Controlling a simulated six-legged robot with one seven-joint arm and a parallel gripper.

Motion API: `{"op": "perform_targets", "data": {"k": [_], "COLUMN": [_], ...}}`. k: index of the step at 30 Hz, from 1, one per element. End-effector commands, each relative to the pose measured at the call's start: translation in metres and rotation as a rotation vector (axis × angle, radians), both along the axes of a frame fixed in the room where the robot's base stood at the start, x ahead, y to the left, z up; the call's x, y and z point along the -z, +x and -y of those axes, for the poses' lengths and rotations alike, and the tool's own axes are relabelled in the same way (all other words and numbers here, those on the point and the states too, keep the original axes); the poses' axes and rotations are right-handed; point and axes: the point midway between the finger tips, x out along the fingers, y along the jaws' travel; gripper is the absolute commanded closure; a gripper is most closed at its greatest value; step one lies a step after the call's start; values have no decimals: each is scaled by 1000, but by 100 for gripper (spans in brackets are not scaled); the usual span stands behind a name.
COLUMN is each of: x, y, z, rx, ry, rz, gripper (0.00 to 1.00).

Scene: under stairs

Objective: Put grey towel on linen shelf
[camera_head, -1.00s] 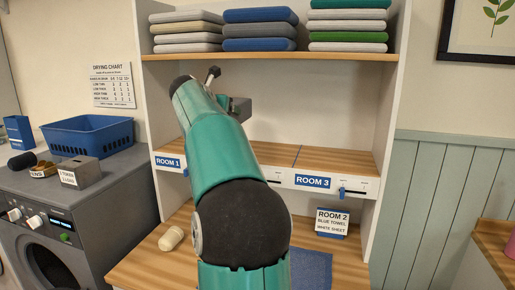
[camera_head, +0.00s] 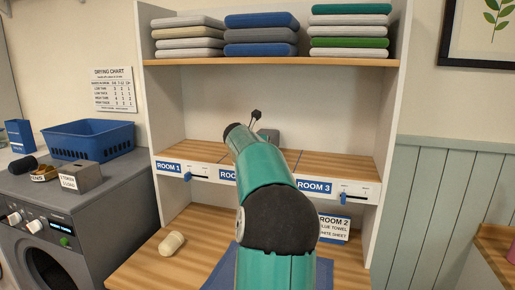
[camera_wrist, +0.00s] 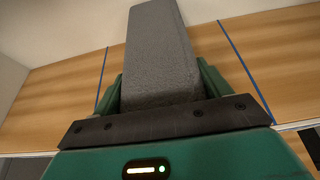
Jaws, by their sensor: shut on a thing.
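The grey towel (camera_wrist: 158,50), a folded block, is between the green fingers of my gripper (camera_wrist: 163,85) in the wrist view. My gripper is shut on it. The towel points away over the wooden middle shelf (camera_head: 335,167), between two blue divider lines; I cannot tell whether it touches the board. In the head view my arm hides most of the gripper, and a small grey part shows above the middle shelf. The shelf front has ROOM 1 (camera_head: 168,167) and ROOM 3 (camera_head: 314,187) labels, with the middle label partly hidden by my arm.
The upper shelf (camera_head: 270,60) holds three stacks of folded linen. Below, the wooden counter (camera_head: 140,268) has a pale cylinder (camera_head: 171,243), a blue mat and a ROOM 2 card (camera_head: 334,228). A washer with a blue basket (camera_head: 88,140) stands left. The middle shelf's visible boards are clear.

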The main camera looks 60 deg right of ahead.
Motion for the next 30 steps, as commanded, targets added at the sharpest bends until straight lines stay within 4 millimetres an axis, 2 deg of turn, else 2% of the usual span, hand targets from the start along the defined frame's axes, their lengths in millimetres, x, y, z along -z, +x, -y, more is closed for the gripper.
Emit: {"op": "perform_targets", "data": {"k": [3, 13, 14, 17, 27, 30], "x": [9, 11, 12, 12, 10, 6], "y": [0, 0, 0, 0, 0, -1], "z": [-1, -1, 0, 0, 0, -8], "rx": [0, 0, 0, 2, 2, 0], "ry": [-3, -4, -3, -3, -3, -3], "rz": [0, 2, 1, 2, 2, 1], "gripper": [65, 65, 22, 2, 2, 2]}}
